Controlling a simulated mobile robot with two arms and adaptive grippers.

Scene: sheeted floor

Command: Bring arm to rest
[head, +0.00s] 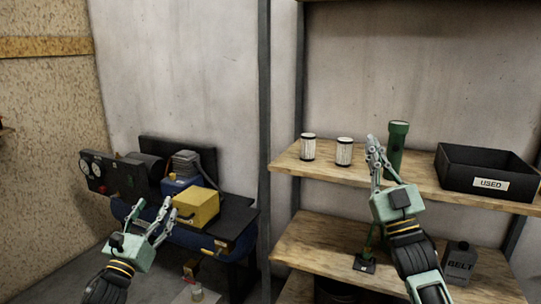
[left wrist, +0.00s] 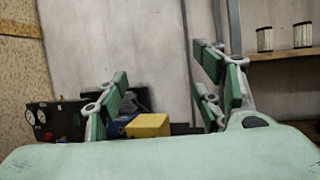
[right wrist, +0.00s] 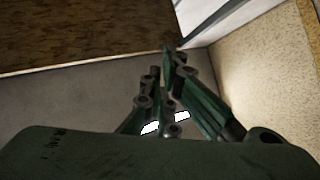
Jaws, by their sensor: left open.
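My left gripper (head: 157,212) is open and empty at the lower left of the head view. Its spread fingers also frame the left wrist view (left wrist: 165,85), with the yellow box and compressor beyond them. My right gripper (head: 374,148) points upward in front of the shelf in the head view, just left of the green flashlight. In the right wrist view its fingers (right wrist: 164,66) come together with nothing visible held between them.
A shelf (head: 285,160) holds two white filter canisters (head: 308,147) (head: 344,152), a green flashlight (head: 396,150) and a black "USED" bin (head: 487,172). A yellow box (head: 196,207) sits on a blue compressor (head: 190,236). A black "BELT" container (head: 460,265) stands on the lower shelf.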

